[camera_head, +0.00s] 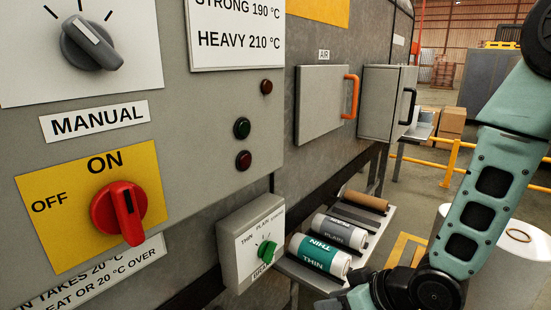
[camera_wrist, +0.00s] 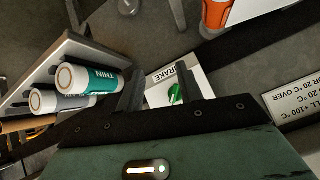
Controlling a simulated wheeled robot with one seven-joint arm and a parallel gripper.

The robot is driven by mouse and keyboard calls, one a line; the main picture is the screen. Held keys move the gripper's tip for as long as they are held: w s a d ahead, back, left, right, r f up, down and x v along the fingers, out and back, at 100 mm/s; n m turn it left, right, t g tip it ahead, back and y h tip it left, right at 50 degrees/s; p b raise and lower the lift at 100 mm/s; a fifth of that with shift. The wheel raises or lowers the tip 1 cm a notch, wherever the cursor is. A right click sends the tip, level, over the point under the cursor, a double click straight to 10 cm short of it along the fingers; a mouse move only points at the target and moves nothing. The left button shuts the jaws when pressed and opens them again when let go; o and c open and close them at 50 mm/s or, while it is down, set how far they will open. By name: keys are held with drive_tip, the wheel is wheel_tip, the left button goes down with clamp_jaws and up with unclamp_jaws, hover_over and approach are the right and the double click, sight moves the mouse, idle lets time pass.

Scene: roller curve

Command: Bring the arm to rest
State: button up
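My arm comes down the right side of the head view, and my gripper is partly cut off at the bottom edge. In the wrist view my gripper (camera_wrist: 160,84) has its two dark fingers apart, with nothing seen between them but the background. Behind the fingers is the white brake box (camera_wrist: 158,92) with its green knob (camera_wrist: 175,95). In the head view the box (camera_head: 238,262) and green knob (camera_head: 266,251) are on the machine front, left of my gripper. I cannot tell whether the fingers touch the box.
A shelf (camera_head: 380,222) by the machine holds a THIN roll (camera_head: 318,258), a PLAIN roll (camera_head: 340,232) and a brown roll (camera_head: 363,201). A red switch (camera_head: 118,212) and a grey knob (camera_head: 92,43) are on the panel. An orange-handled door (camera_head: 322,105) is shut. A white drum (camera_head: 515,265) stands right.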

drive_tip(key=s+d+r+g+h+p, duration=0.1)
drive_tip(key=s+r+g+h, duration=0.1)
drive_tip(key=s+r, duration=0.5)
drive_tip(key=s+d+r+g+h+p, duration=0.1)
drive_tip(key=s+r+g+h, duration=0.2)
drive_tip(key=s, duration=0.8)
wheel_tip(320, 180, up, 4)
drive_tip(key=shift+s+d+r+g+h, duration=0.1)
drive_tip(key=shift+s+d+g+h, duration=0.2)
drive_tip(key=shift+h, duration=0.8)
drive_tip(key=shift+a+n, duration=0.2)
drive_tip(key=shift+n, duration=0.1)
